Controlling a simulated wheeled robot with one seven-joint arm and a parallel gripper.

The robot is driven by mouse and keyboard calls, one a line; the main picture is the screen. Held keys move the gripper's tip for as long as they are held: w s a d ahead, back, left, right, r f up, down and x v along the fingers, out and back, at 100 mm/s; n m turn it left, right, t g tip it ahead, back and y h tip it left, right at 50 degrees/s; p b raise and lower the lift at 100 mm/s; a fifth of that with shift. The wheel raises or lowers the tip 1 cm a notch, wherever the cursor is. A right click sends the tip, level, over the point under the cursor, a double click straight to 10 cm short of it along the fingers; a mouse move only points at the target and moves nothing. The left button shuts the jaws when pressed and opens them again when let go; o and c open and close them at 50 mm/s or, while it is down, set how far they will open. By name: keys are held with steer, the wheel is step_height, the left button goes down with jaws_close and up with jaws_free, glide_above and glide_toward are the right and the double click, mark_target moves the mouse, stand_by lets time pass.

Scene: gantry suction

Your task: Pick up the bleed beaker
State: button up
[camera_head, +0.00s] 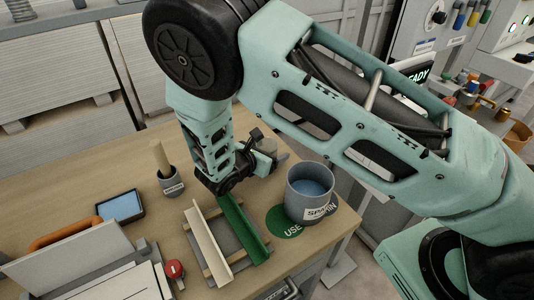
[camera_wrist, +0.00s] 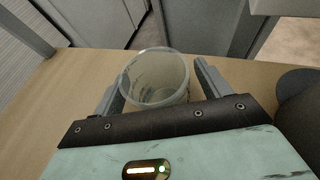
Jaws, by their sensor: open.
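The bleed beaker is most likely the clear, empty-looking beaker (camera_wrist: 157,78) in the wrist view. It stands upright on the wooden table, between and just ahead of the two fingers of my gripper (camera_wrist: 160,84). The fingers are open, one on each side of it, with a gap at least on the right. In the head view my gripper (camera_head: 264,160) is low over the table's far side, and a small part of the beaker (camera_head: 268,145) shows behind it. The rest is hidden by the gripper.
Cream and green channel strips (camera_head: 207,241) lie in front. A small grey cup (camera_head: 171,182) with a wooden handle stands left.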

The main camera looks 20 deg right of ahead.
steer(key=shift+d, duration=0.1)
steer(key=c, duration=1.1)
steer(key=shift+w, duration=0.1)
